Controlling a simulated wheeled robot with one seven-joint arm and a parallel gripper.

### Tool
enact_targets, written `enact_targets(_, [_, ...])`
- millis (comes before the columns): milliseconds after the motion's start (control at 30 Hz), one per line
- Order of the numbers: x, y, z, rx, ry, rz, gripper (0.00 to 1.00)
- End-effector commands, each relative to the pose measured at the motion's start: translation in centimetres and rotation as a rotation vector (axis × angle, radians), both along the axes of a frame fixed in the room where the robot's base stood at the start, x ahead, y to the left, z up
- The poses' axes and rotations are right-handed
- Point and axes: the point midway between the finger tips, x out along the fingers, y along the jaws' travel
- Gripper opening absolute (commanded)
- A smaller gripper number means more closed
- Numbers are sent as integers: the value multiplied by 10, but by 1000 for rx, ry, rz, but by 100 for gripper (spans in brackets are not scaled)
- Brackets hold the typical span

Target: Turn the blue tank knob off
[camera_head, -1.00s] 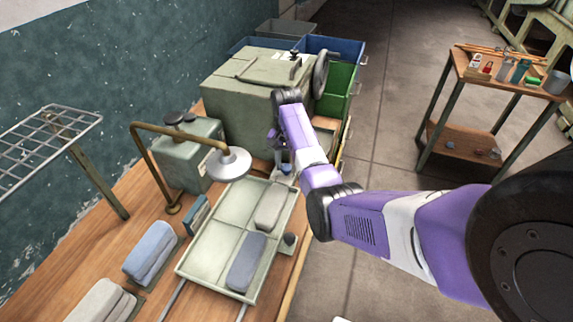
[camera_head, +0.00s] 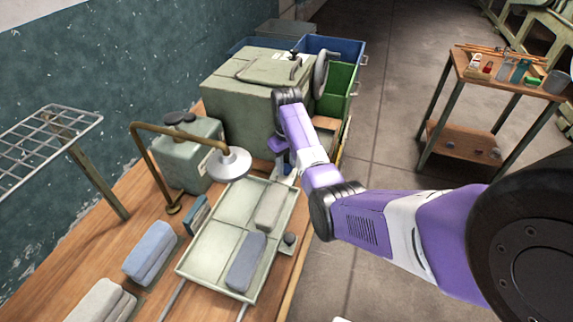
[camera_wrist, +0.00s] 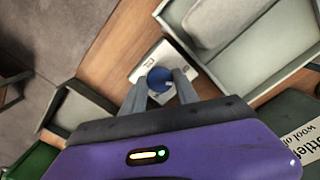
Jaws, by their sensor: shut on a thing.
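The blue knob (camera_wrist: 159,76) is a round disc on a small white plate (camera_wrist: 145,66) with dark printed marks. In the wrist view my gripper (camera_wrist: 161,83) has one grey finger on each side of the knob and is shut on it. The fingers cover part of the knob's sides. In the head view my gripper is at the bench edge beside the big grey-green box, mostly hidden by my purple arm, and the knob cannot be made out there.
A pale tray (camera_head: 215,240) with grey pads lies close to my gripper, and a brass lamp-like arm (camera_head: 150,165) rises beside it. The grey-green box (camera_head: 250,105) stands behind. Green (camera_head: 340,85) and blue bins stand past it. Open floor lies to the right.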

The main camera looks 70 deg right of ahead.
Motion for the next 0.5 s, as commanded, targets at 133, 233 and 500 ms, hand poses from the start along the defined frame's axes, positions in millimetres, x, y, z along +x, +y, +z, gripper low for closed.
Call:
enact_targets(133, [0,-1,1,-2,-1,88,0])
enact_targets(233, [0,-1,1,-2,-1,134,0])
enact_targets(500, [0,-1,1,-2,-1,201,0])
